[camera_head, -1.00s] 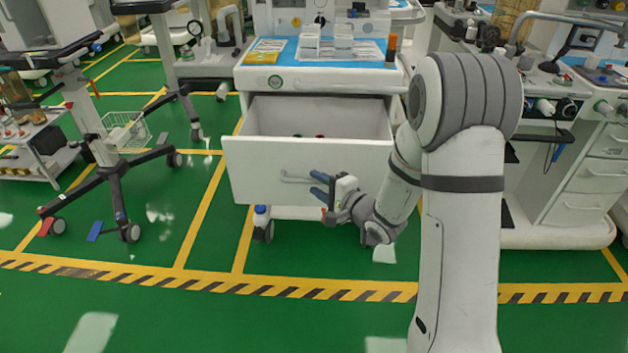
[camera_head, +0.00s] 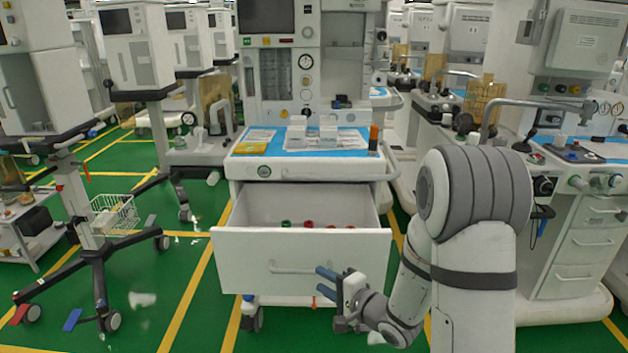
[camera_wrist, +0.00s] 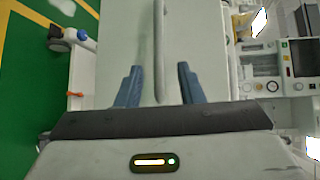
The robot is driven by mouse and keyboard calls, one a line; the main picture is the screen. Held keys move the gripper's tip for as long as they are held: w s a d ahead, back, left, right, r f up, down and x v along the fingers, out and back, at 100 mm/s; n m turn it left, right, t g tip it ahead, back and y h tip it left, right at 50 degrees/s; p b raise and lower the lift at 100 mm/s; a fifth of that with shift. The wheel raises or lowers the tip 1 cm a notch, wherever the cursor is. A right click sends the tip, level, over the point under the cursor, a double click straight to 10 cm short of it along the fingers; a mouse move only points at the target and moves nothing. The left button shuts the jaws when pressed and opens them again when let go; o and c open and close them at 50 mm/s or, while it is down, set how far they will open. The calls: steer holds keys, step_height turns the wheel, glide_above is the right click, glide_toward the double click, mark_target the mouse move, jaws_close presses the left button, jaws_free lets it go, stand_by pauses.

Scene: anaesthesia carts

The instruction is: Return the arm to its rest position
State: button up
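My gripper (camera_head: 328,282) is in front of the open drawer (camera_head: 240,262) of the anaesthesia cart, close to the right end of the drawer's bar handle (camera_head: 288,270). In the wrist view, my gripper (camera_wrist: 158,85) has its two blue fingers spread apart. The drawer handle (camera_wrist: 160,45) runs between the finger lines in that picture, with gaps on both sides. I cannot tell how far the fingertips are from it in depth. My arm reaches in from the right of the head view.
The drawer is pulled out and holds several small red and green items (camera_head: 308,224). A blue-topped work surface (camera_head: 250,146) with boxes is above it. A wheeled stand (camera_head: 95,255) is at left, another cart (camera_head: 590,225) at right. Green floor is open at front left.

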steer(key=s+d+r+n+g+h+p, duration=0.1)
steer(key=s+d+r+n+h+p, duration=0.1)
steer(key=d+r+h+p, duration=0.4)
steer(key=s+d+r+n+g+h+p, duration=0.1)
steer(key=d+r+p, duration=0.15)
steer(key=r, duration=0.55)
steer(key=s+d+r+n+g+h+p, duration=0.1)
steer(key=s+d+r+n+h+p, duration=0.1)
steer(key=d+r+h+p, duration=0.25)
steer(key=s+a+r+n+g+p, duration=0.1)
steer(key=s+r+n+g+p, duration=0.4)
steer(key=s+r+p, duration=0.5)
steer(key=s+r+g, duration=0.1)
steer(key=s+r, duration=0.4)
steer(key=s, duration=0.4)
steer(key=shift+a+r+n+y, duration=0.3)
steer(key=shift+a+y, duration=0.05)
steer(key=shift+a, duration=0.05)
